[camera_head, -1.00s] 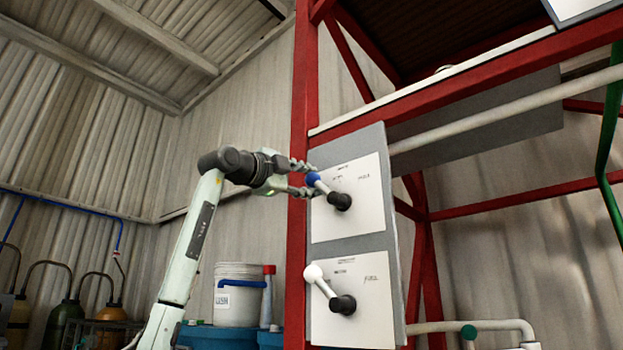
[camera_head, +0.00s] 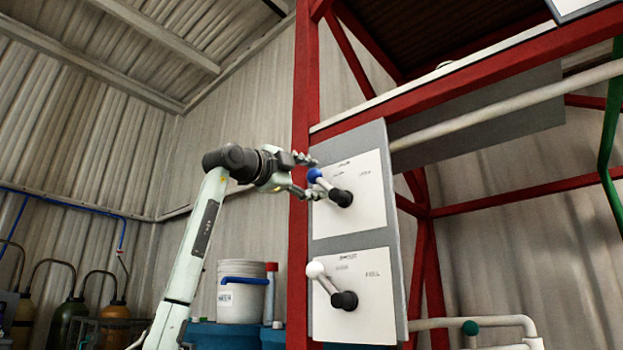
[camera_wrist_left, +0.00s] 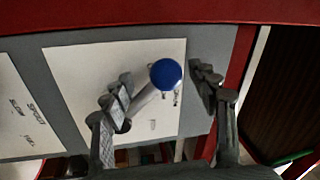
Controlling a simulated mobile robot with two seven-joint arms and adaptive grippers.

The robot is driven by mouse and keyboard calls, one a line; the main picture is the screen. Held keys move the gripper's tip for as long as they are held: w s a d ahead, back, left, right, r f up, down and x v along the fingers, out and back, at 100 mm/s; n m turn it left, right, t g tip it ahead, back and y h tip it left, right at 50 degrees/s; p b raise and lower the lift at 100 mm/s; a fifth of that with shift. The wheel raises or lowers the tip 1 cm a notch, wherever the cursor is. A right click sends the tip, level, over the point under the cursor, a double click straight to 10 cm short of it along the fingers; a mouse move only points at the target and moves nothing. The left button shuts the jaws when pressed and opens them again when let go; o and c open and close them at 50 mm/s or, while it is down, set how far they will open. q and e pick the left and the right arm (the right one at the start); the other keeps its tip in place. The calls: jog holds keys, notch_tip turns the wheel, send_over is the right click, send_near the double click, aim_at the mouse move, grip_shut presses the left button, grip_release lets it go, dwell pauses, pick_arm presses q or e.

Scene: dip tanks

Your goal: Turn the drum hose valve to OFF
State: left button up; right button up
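The upper valve lever has a blue knob (camera_head: 314,175) and a black hub (camera_head: 341,197) on a white label plate (camera_head: 364,188). Its shaft points up and left from the hub. The lower lever with a white knob (camera_head: 315,270) sits on a second white plate (camera_head: 372,290). My left gripper (camera_head: 304,176) is open at the blue knob. In the left wrist view the blue knob (camera_wrist_left: 166,74) lies between the spread fingers, apart from the right-hand one; contact with the left-hand one cannot be told. My right gripper is not in view.
A red post (camera_head: 299,120) stands just left of the grey panel (camera_head: 398,250). A white bucket (camera_head: 241,292) stands on a blue drum below. Gas cylinders (camera_head: 70,322) stand at the lower left. A pale pipe (camera_head: 500,107) runs off to the right.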

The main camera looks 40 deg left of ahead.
pick_arm(q)
jog(key=shift+s+a, duration=0.1)
jog(key=shift+s, duration=0.35)
jog(key=s+f, duration=0.2)
jog(key=s, duration=0.9)
jog(key=shift+f, duration=0.15)
